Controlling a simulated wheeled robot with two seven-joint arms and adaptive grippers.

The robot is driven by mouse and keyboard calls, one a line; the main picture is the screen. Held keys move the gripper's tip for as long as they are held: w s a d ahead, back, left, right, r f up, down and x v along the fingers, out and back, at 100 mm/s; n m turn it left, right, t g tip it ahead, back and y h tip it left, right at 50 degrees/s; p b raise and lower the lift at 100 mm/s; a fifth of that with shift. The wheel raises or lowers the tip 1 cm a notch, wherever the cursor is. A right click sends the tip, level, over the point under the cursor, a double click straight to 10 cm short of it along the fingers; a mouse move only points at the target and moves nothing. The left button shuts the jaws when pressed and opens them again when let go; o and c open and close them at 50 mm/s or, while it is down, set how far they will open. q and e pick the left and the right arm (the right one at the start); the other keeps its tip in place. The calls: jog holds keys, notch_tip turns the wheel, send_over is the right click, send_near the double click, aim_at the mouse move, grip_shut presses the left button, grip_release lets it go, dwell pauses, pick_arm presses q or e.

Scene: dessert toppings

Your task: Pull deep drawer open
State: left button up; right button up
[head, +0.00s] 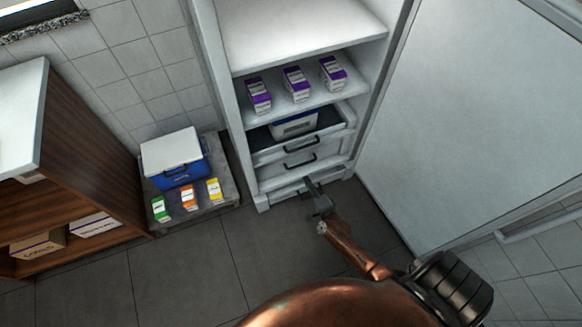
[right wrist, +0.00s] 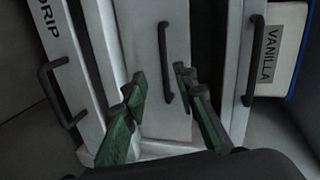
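The open white cabinet has a stack of drawers at its bottom in the head view. The upper drawer (head: 265,155) holds a white and blue tub and is partly open. The middle drawer front (head: 275,180) has a dark bar handle (head: 300,162), also in the right wrist view (right wrist: 165,60). The lowest drawer (head: 283,193) is low to the floor; its front shows lettering ending in "DRIP" (right wrist: 48,12). My right gripper (right wrist: 162,92) is open; its fingertips lie on either side of the middle handle's end in the wrist picture; contact cannot be told. My left gripper is out of view.
Purple-and-white boxes (head: 297,84) stand on the shelf above. The cabinet door (head: 470,120) is swung wide to the right. A blue cooler (head: 178,160) and small cartons (head: 188,197) sit on a pallet at left. The floor in front is clear.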

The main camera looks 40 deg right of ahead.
pick_arm(q)
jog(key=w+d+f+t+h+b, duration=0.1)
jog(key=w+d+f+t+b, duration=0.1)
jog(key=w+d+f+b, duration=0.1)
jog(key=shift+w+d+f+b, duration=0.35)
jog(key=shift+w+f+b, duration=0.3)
jog(key=shift+b, duration=0.25)
pick_arm(e)
jog(key=w+d+f+m+h, duration=0.1)
jog(key=w+d+f+m, duration=0.1)
jog(key=w, duration=0.8)
jog(key=shift+d, duration=0.25)
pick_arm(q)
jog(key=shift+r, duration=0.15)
pick_arm(e)
jog(key=shift+f, duration=0.1)
jog(key=shift+c, duration=0.4)
grip_shut()
